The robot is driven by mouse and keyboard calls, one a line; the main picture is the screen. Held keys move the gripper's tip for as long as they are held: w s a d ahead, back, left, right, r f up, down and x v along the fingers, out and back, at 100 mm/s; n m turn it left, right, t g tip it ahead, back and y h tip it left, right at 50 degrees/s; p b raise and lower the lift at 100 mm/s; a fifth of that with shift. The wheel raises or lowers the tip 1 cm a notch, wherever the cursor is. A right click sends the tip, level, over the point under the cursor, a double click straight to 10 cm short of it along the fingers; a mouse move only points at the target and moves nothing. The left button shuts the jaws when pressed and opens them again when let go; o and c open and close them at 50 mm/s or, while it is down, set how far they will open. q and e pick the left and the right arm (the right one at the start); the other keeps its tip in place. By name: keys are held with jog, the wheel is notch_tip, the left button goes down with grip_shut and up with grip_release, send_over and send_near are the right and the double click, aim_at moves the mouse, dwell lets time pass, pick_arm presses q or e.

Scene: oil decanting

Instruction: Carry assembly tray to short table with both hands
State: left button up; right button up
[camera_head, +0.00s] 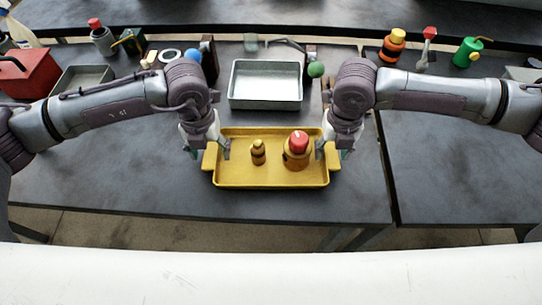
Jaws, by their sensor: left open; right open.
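The yellow assembly tray (270,181) lies on the dark table near its front edge. A small brown bottle (258,153) stands in its middle, and a larger brown container with a red cap (297,151) stands right of it. My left gripper (216,151) is open at the tray's left end, by the handle. My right gripper (331,151) is open at the tray's right end, by the other handle. I cannot tell whether the fingers touch the handles. I cannot tell which surface is the short table.
A grey metal pan (265,103) stands just behind the tray. The right table (455,165) is clear in front, beyond a seam.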

pick_arm(q)
jog(key=shift+f, duration=0.75)
pick_arm(e)
jog(key=shift+f, duration=0.75)
pick_arm(q)
jog(key=shift+c, duration=0.2)
jog(key=c, duration=0.8)
pick_arm(e)
jog(key=c, duration=0.8)
pick_arm(q)
jog(key=shift+c, duration=1.2)
pick_arm(e)
grip_shut()
pick_arm(q)
jog(key=shift+r, duration=0.1)
grip_shut()
pick_arm(e)
jog(key=shift+r, duration=0.1)
